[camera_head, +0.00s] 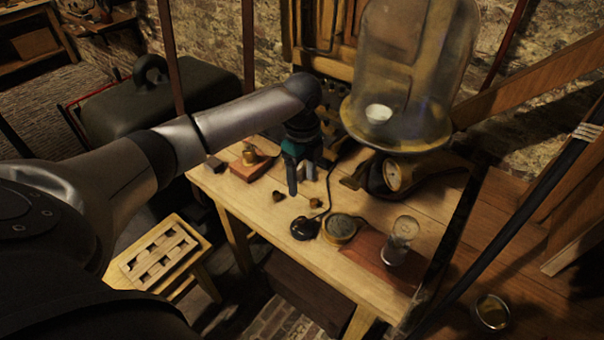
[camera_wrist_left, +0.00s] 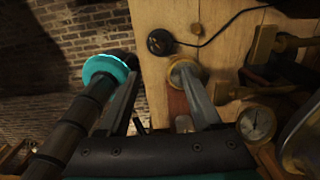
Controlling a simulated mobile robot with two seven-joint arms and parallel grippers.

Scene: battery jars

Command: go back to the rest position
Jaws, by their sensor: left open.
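My left arm reaches in from the left in the head view. Its left gripper (camera_head: 299,184), with a teal body, hangs fingers-down over the wooden table (camera_head: 237,201). The gripper is open, and I see nothing held between its fingers. In the left wrist view the two fingers (camera_wrist_left: 158,76) stand apart, with the brick floor and the table edge beyond them. A round brass-rimmed piece (camera_wrist_left: 186,73) shows behind the right fingertip there. My right gripper is not in view.
On the table are a small glass jar (camera_head: 402,238), a black disc with a cable (camera_head: 304,229), a brass-rimmed dial (camera_head: 340,228) and a gauge (camera_head: 393,175). A tall glass dome (camera_head: 405,70) stands behind. A slotted wooden stool (camera_head: 160,252) stands left, by a dark case (camera_head: 150,95).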

